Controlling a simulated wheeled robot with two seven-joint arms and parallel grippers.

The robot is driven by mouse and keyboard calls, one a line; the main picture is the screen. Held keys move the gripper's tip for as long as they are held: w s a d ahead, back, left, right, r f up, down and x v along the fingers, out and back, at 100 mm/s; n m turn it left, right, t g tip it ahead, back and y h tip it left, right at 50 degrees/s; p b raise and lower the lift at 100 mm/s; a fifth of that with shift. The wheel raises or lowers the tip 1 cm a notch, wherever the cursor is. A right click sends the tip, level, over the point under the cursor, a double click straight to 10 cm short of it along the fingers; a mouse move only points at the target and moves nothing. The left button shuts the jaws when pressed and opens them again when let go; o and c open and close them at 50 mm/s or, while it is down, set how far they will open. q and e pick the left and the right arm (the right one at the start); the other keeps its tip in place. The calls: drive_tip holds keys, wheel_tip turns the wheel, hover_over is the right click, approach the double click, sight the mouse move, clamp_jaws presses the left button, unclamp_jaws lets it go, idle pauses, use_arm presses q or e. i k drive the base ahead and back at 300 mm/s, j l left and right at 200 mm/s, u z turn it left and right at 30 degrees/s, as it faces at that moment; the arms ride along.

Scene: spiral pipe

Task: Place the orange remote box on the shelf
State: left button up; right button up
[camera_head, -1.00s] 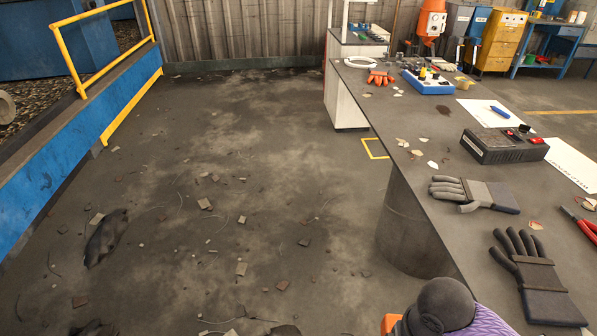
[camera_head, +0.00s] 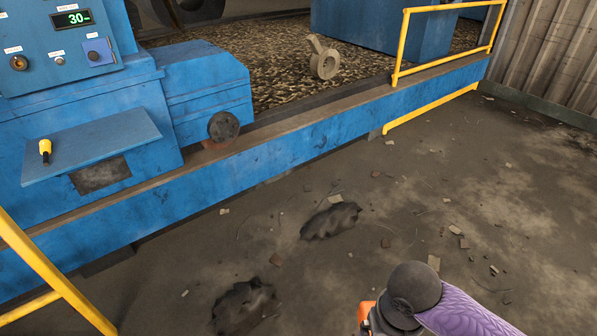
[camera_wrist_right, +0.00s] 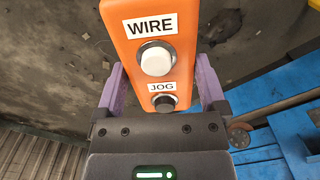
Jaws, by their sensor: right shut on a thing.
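The orange remote box (camera_wrist_right: 125,45) is held between the purple fingers of my right gripper (camera_wrist_right: 160,85) in the right wrist view. Its face carries WIRE and JOG labels, a white button and a black button. In the head view only a small orange part of the box (camera_head: 366,310) shows at the bottom, beside my dark wrist and purple arm. A blue shelf (camera_head: 100,140) juts from the front of the blue machine at the left, well apart from the box. My left gripper is out of view.
A small yellow-and-black object (camera_head: 45,149) is at the shelf's left end. A yellow rail (camera_head: 55,275) stands at the lower left. Dark lumps (camera_head: 330,220) and debris lie on the floor. A low blue wall (camera_head: 300,145) edges a gravel area.

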sight(113, 136)
drive_tip(key=i+u, duration=0.2)
drive_tip(key=i, duration=0.3)
drive_tip(key=i+l+u, duration=0.2)
drive_tip(key=i, duration=0.25)
drive_tip(key=i+l+u, duration=0.2)
drive_tip(key=i, duration=0.3)
drive_tip(key=i+l+u, duration=0.15)
drive_tip(key=i, duration=0.3)
drive_tip(key=i+l+u, duration=0.2)
drive_tip(key=i+l, duration=0.15)
drive_tip(key=i, duration=0.1)
